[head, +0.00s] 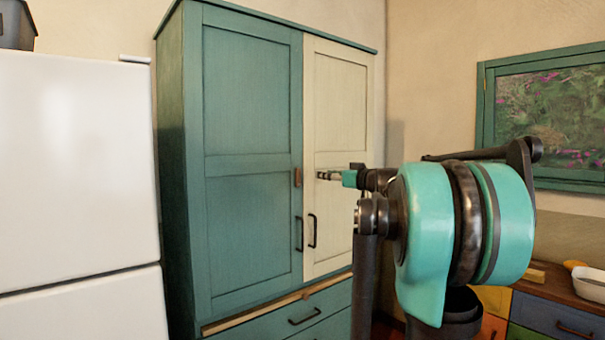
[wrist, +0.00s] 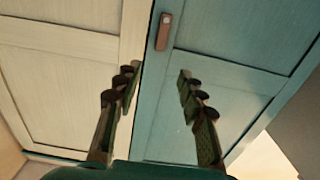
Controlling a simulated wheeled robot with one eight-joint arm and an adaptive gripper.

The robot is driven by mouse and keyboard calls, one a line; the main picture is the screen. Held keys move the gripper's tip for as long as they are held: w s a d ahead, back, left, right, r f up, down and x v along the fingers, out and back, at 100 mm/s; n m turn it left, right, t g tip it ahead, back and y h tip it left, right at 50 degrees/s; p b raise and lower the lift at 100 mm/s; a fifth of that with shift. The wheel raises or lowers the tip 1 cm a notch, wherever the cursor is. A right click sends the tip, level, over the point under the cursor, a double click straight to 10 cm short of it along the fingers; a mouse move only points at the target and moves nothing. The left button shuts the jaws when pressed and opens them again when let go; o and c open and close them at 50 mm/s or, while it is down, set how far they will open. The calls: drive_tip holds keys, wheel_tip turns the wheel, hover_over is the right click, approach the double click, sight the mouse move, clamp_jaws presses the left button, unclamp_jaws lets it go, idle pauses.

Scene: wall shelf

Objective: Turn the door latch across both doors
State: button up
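The door latch (head: 298,177) is a small brown upright bar on the teal door (head: 245,150), close to the seam with the cream door (head: 340,110). Both doors look shut. In the wrist view the latch (wrist: 164,32) lies along the teal door's edge, with a pale pivot dot at one end, and does not cross the seam. My gripper (head: 321,175) is in front of the cream door, just right of the latch. In the wrist view my gripper (wrist: 158,76) is open, with nothing between its dark fingers. Whether it touches a door is unclear.
Two black handles sit below the latch, one on the teal door (head: 299,234) and one on the cream door (head: 312,230). A drawer (head: 325,318) lies beneath. A white fridge (head: 75,170) stands left. A counter (head: 560,285) with a white bowl (head: 590,281) is at right.

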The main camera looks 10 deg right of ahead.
sight(299, 171)
drive_tip(key=x, duration=1.3)
drive_tip(key=shift+w+a, duration=0.2)
drive_tip(key=shift+w, duration=0.05)
drive_tip(key=shift+c, duration=0.3)
clamp_jaws()
